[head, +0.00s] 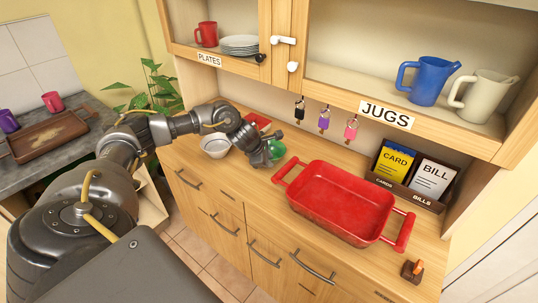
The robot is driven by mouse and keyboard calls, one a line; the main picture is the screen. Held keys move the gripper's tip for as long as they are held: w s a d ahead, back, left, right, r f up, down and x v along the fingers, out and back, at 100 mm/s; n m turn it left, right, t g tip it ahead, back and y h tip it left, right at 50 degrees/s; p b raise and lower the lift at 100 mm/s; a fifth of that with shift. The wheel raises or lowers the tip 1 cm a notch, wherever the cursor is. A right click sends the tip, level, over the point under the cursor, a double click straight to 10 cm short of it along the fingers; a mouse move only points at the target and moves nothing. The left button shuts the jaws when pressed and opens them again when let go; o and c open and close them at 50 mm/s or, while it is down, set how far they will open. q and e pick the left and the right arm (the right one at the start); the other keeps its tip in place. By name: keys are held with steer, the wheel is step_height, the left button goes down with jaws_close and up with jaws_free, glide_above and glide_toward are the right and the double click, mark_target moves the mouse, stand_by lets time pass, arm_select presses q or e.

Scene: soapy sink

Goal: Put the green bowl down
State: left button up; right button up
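The green bowl (277,150) is on or just above the wooden counter, left of the red tray. My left gripper (264,159) points down at the bowl's near left side and hides part of it. The fingers are small and dark, so I cannot tell whether they are shut on the rim, or whether the bowl touches the counter. My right gripper is not in view.
A white bowl (215,145) stands left of my gripper, and a red item (258,122) lies behind. The red tray (340,198) fills the counter's middle. A card holder (411,187) stands at the back right. Shelves hang above.

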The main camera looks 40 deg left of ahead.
arm_select(q)
jaws_close()
steer(key=shift+w+r, duration=0.1)
steer(key=shift+r, duration=0.45)
step_height(320, 180, up, 2)
steer(key=shift+r+b, duration=0.1)
steer(key=shift+b, duration=0.2)
steer(key=s+d+r+p, duration=0.1)
steer(key=s+d+r, duration=0.7)
steer(key=s, duration=0.3)
steer(key=shift+d+r+p, duration=0.25)
steer(key=shift+r+p, duration=0.05)
steer(key=shift+r, duration=0.6)
